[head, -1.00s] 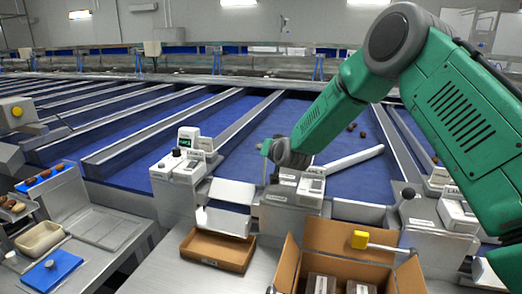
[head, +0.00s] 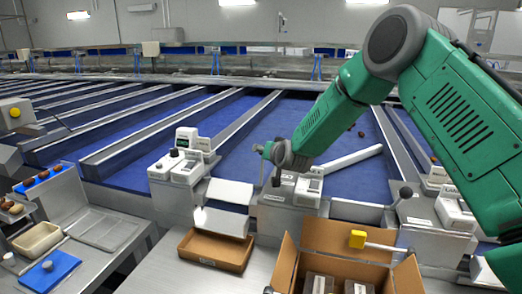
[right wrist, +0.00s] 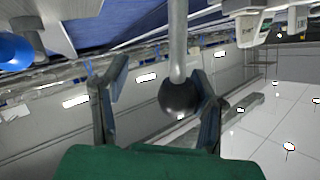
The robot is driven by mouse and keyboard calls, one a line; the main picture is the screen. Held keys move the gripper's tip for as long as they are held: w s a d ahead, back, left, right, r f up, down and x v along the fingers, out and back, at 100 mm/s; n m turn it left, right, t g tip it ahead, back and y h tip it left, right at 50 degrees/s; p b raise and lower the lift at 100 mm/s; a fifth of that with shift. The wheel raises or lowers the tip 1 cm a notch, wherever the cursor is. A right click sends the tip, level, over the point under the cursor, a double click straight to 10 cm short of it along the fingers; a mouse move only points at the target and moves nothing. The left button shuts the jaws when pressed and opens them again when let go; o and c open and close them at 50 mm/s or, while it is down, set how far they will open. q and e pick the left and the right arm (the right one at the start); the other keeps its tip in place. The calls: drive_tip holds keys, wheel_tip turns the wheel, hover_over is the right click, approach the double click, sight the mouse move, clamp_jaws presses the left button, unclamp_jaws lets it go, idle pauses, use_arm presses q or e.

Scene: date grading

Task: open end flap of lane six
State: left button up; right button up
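My right arm reaches in from the right in the head view, and its gripper (head: 268,160) is over the lane-end housing with a small display box (head: 309,186). In the right wrist view the fingers of my right gripper (right wrist: 156,85) are spread. A black ball knob (right wrist: 179,97) on a grey lever rod (right wrist: 178,40) is between them, closer to the right finger; contact cannot be told. Other ball-topped levers stand at the left housing (head: 174,153) and right housing (head: 405,192). A white flap plate (head: 230,192) slopes between two housings. No readable number marks lane six. My left gripper is not visible.
A shallow brown tray (head: 214,249) sits below the flap plate. Blue lanes (head: 225,120) with metal dividers lie behind. A blue board (head: 47,272) is at left.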

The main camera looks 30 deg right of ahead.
drive_tip(key=shift+a+r, duration=0.15)
drive_tip(key=shift+r, duration=0.1)
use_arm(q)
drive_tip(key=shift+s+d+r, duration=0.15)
use_arm(e)
drive_tip(key=v, duration=1.1)
drive_tip(key=shift+s, duration=0.35)
drive_tip(key=shift+c, duration=0.5)
